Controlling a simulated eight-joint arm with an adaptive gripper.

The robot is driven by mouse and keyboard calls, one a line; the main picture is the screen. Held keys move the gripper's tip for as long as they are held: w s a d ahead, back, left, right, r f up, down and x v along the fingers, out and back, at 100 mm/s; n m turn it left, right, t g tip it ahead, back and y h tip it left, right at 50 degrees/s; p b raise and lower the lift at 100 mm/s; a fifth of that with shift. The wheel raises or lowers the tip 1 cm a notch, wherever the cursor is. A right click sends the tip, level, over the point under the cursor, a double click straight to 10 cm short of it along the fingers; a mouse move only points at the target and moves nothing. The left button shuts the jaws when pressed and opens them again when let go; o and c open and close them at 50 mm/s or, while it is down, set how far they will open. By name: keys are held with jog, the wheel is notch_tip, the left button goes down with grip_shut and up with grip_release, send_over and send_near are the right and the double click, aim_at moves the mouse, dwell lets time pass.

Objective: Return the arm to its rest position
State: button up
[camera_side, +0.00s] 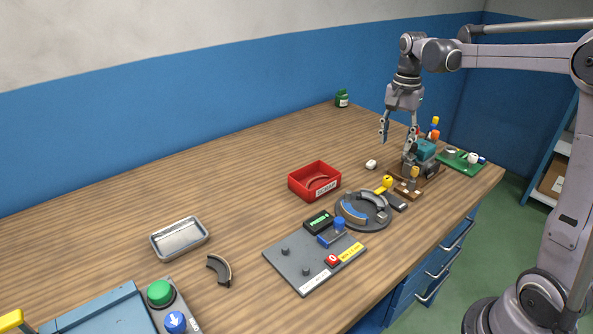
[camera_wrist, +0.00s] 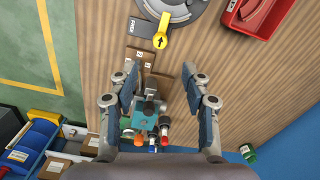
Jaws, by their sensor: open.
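My gripper (camera_side: 397,132) hangs pointing down above the far right part of the workbench (camera_side: 240,160). Its two fingers are spread apart with nothing between them. In the wrist view the open gripper (camera_wrist: 161,98) looks down over a small teal and grey device (camera_wrist: 145,122) with coloured knobs. That teal device (camera_side: 424,150) also shows in the side view, below and slightly right of my fingers. The fingers look apart from it, though the exact gap is hard to judge.
A red bin (camera_side: 314,181), a round fixture (camera_side: 363,224) with curved pieces, and a grey plate (camera_side: 302,272) lie nearer. A green board (camera_side: 462,162) lies at the right, a green jar (camera_side: 342,98) at the back. A metal tray (camera_side: 179,239) stands left. The back-left bench is clear.

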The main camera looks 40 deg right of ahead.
jog(key=s+a+f+n+t, duration=0.1)
jog(key=s+a+n+t, duration=0.2)
jog(key=s+a+n, duration=0.3)
jog(key=s+a+f+n+t, duration=0.2)
jog(key=s+a+n+t, duration=0.2)
jog(key=a+n, duration=0.5)
jog(key=shift+s+a, duration=0.95)
jog(key=shift+a, duration=1)
jog(key=shift+f, duration=0.1)
